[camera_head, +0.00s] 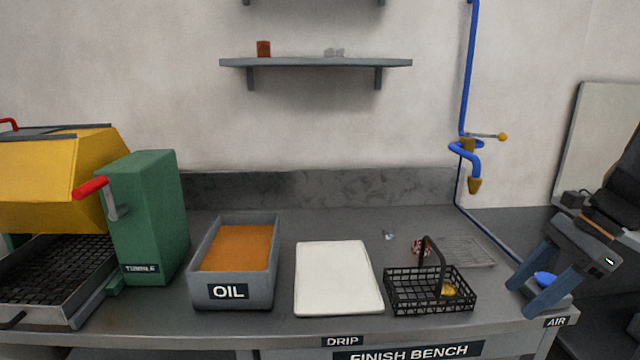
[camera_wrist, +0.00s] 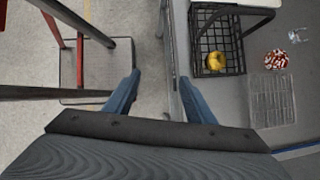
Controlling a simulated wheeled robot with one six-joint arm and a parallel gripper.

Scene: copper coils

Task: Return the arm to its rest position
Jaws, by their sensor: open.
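My gripper (camera_head: 525,296) is at the right end of the bench in the head view, its two blue fingers spread and pointing down-left. The wrist view shows the fingers (camera_wrist: 160,76) apart with nothing between them, above the bench's edge and the floor. My dark arm comes in from the right edge of the head view. Part of it is out of frame.
A black wire basket (camera_head: 400,299) holding a golden piece (camera_head: 447,289) stands left of my gripper. A white tray (camera_head: 338,310), an OIL bin (camera_head: 205,292) and a green tumbler (camera_head: 150,215) stand farther left. A blue round thing (camera_head: 545,279) shows between the fingers.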

